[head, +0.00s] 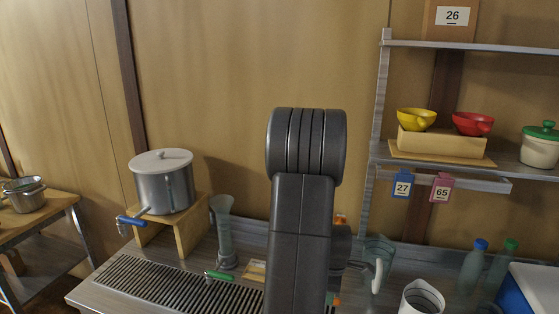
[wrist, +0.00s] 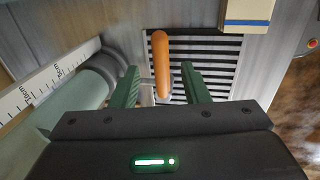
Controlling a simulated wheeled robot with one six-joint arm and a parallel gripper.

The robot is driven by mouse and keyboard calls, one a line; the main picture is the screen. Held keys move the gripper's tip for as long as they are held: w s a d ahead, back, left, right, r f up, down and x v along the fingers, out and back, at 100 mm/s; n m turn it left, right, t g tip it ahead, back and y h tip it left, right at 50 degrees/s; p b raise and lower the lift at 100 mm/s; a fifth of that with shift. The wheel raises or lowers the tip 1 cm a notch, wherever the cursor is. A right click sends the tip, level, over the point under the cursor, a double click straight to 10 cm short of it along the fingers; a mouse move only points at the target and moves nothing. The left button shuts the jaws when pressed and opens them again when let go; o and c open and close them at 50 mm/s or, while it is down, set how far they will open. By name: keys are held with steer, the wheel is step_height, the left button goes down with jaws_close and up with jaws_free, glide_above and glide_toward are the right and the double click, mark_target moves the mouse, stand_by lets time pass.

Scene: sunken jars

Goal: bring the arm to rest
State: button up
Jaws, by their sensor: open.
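My gripper (wrist: 160,82) shows in the wrist view with its two green fingers spread apart and open. An orange handle (wrist: 161,58) with a pale lower end appears in the gap between them, over the slatted grate. I cannot tell its distance from the fingers, but no finger is seen closed on it. In the head view my dark arm stands upright in the middle and hides the bench behind it. My gripper cannot be made out there.
A greenish cylinder (wrist: 85,95) and a ruler (wrist: 45,80) lie close left of my gripper. The bench holds a grate (head: 165,285), a lidded pot (head: 165,188), a tall clear vessel (head: 223,235), a jug (head: 377,265) and bottles (head: 472,265). A shelf (head: 470,165) stands right.

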step_height(320, 180, up, 10)
steer(key=s, duration=0.2)
steer(key=w+f, duration=0.1)
steer(key=f, duration=0.8)
steer(key=w+f, duration=0.1)
steer(key=f, duration=0.3)
steer(key=shift+w+d+f+p, duration=0.1)
steer(key=shift+w+f+p, duration=0.2)
steer(key=shift+w+f, duration=0.05)
steer(key=shift+f, duration=0.15)
steer(key=shift+s+a+m+b, duration=0.25)
steer(key=shift+s+m+b, duration=0.2)
steer(key=shift+m, duration=0.55)
steer(key=shift+r, duration=0.2)
